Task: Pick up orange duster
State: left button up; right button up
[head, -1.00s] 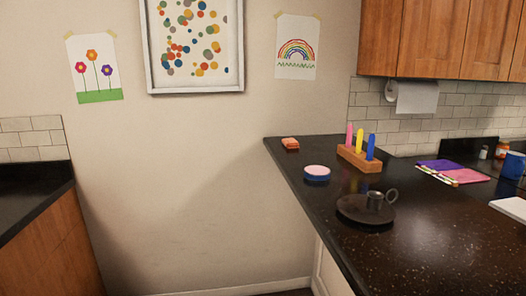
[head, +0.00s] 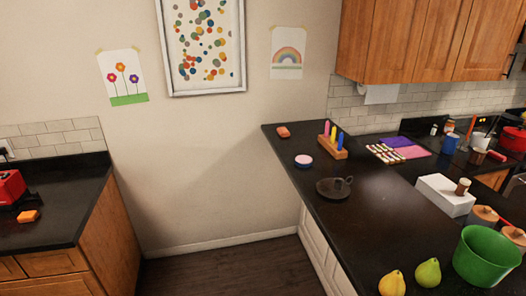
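Another small orange block (head: 28,215) lies on the left-hand dark counter (head: 60,195), beside a red appliance (head: 8,188). Both are small in the picture, and I cannot tell for certain which is the orange duster. Neither of my grippers is in view.
Near the red-orange block are a pink-topped round item (head: 303,161), a wooden peg stand (head: 332,146) and a dark candle holder (head: 333,188). A green pot (head: 486,257) and pears (head: 428,272) stand nearer. Clear dark floor (head: 230,270) lies between the counters.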

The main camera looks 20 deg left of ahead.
aim_at(284, 132)
jog(key=z, duration=0.7)
jog(key=k, duration=0.15)
jog(key=u, duration=1.9)
jog(key=i, duration=2.3)
jog(key=z, duration=1.35)
jog(key=i, duration=0.65)
jog(key=z, duration=0.6)
